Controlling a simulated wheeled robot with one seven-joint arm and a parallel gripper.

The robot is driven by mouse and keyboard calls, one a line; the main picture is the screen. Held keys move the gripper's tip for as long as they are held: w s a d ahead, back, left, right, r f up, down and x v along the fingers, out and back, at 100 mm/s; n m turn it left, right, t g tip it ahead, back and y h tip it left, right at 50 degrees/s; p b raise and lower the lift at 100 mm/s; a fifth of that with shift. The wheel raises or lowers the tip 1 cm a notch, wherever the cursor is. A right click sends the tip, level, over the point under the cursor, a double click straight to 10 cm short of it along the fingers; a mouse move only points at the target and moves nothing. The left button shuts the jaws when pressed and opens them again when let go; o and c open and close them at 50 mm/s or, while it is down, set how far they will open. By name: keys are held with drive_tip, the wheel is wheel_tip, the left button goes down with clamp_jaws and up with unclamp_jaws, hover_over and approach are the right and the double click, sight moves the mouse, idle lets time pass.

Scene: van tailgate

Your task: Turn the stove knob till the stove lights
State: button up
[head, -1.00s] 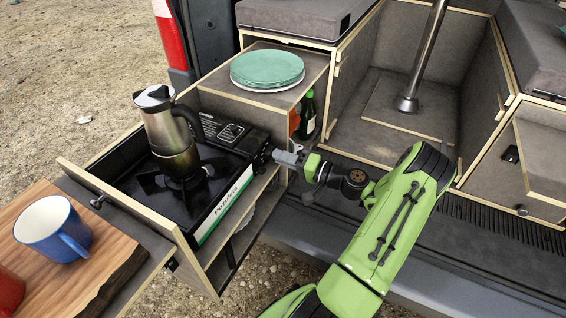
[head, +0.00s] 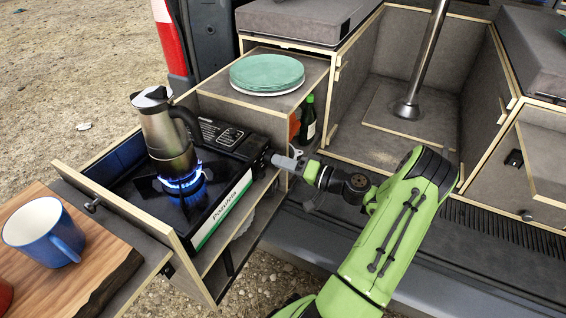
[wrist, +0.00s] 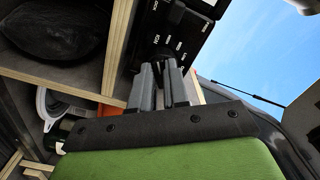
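The black camp stove (head: 226,193) sits in the pulled-out drawer, and a ring of blue flame (head: 182,182) burns on its burner. A steel moka pot (head: 165,135) with a black handle stands upright over the flame. The stove knob (head: 264,159) is on the stove's right end, mostly hidden by my gripper (head: 283,161). My gripper's fingertips are at the knob. In the wrist view, the two grey fingers (wrist: 163,88) are close together, with a narrow gap, against the black control panel (wrist: 178,35); they look closed around the knob, which they hide.
Green plates (head: 267,72) sit on the shelf behind the stove. A dark bottle (head: 308,119) stands below that shelf, close to my gripper. A blue mug (head: 43,233) is on the wooden board (head: 95,262) at left. The tailgate floor at right is open.

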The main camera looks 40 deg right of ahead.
drive_tip(key=o, duration=0.4)
drive_tip(key=p+v, duration=0.3)
drive_tip(key=v, duration=1.2)
drive_tip(key=shift+s, duration=0.4)
drive_tip(key=shift+d, duration=0.1)
